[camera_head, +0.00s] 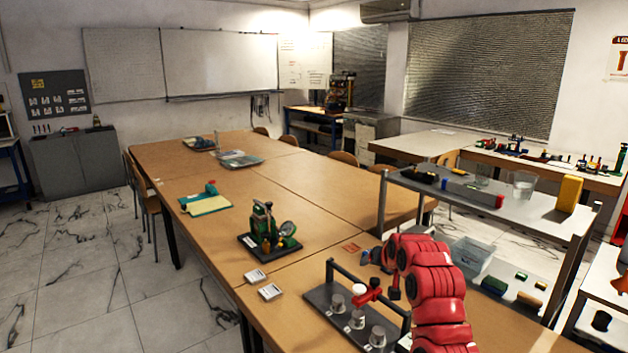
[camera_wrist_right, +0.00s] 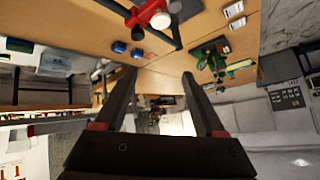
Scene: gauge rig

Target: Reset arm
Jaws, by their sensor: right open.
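My right arm (camera_head: 435,290) is red and rises from the bottom of the head view, over the right side of the table. In the right wrist view my right gripper (camera_wrist_right: 157,73) has its two dark fingers spread apart with nothing between them. The arm hides most of this gripper in the head view. The left gripper is not in view. A dark rack (camera_head: 322,298) with metal cylinders and a red fitting (camera_head: 367,295) stands left of the arm. A green gauge rig (camera_head: 266,228) on a black base stands farther back.
Two small white cards (camera_head: 270,292) lie near the table's left edge. Small blue items (camera_head: 366,257) lie beside the arm. A grey shelf (camera_head: 470,195) with a yellow container (camera_head: 569,194) and a clear bin (camera_head: 468,254) stands right. The wooden table (camera_head: 320,185) has free room behind.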

